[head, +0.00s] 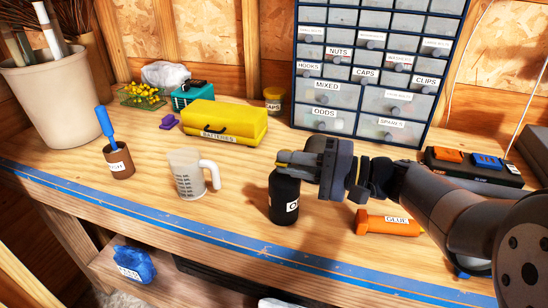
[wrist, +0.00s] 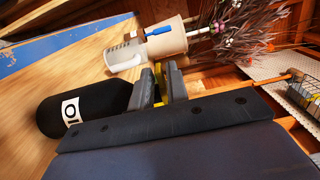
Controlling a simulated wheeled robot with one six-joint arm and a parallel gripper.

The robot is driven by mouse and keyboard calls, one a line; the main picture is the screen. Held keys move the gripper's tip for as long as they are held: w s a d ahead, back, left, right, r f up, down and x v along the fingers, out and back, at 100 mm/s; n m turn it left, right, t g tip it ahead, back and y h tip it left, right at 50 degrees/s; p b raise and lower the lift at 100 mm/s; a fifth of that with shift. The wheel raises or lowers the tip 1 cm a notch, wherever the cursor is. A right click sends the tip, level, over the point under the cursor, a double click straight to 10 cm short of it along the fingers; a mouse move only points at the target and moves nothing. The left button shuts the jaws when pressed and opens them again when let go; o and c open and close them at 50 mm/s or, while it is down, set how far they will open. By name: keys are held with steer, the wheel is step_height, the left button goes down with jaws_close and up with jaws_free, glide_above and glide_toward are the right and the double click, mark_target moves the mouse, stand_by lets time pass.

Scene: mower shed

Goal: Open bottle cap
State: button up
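A black bottle (head: 285,197) with a white label, partly readable, stands upright near the front of the workbench. It also shows in the wrist view (wrist: 100,108), where it appears sideways. My gripper (head: 298,158) is at the bottle's top, reaching in from the right. In the wrist view my gripper's two fingers (wrist: 160,86) have a yellow cap (wrist: 158,74) between them, and they look closed on it. The fingers hide most of the cap and the bottle's neck, so I cannot tell whether the cap is still seated on the bottle.
A white measuring cup (head: 187,175) and a brown pot (head: 119,162) stand left of the bottle. An orange glue tube (head: 388,224) lies to the right, close under my arm. A yellow case (head: 212,121) and a drawer cabinet (head: 375,75) stand behind. Blue tape (head: 190,250) marks the front edge.

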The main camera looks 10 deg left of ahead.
steer(key=shift+a, duration=1.95)
jaws_close()
